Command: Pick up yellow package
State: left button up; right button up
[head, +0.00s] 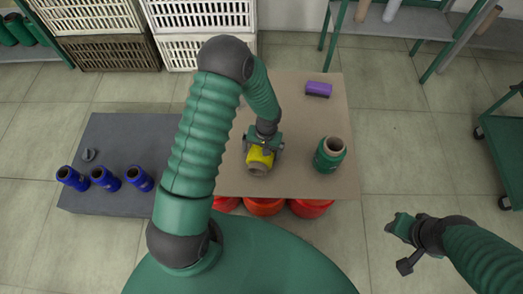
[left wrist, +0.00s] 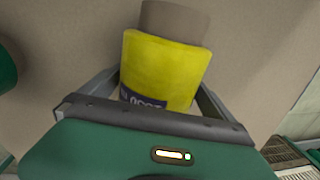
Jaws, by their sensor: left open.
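The yellow package (head: 259,157) is a yellow-wrapped spool with a brown core end, on the tan table (head: 320,110). In the left wrist view the yellow package (left wrist: 165,65) shows a dark label, partly hidden by my gripper's body. My left gripper (head: 264,146) is right over it, with its open fingers on either side of the package; the wrist view shows the left gripper (left wrist: 155,95) too. I cannot tell whether the fingers touch it. My right gripper (head: 400,243) is over the floor at the right, away from the table; its finger gap is unclear.
Red containers (head: 264,206) sit at the table's near edge. Several blue spools (head: 106,179) stand on a grey table (head: 125,130) at left. A green cart (head: 508,140) is far right.

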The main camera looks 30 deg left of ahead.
pick_arm(q)
jog(key=shift+d+r, duration=0.2)
jog(key=shift+d, duration=0.15)
jog(key=c, duration=0.6)
jog(key=shift+a, duration=0.1)
jog(key=c, duration=1)
jog(key=shift+o, duration=0.2)
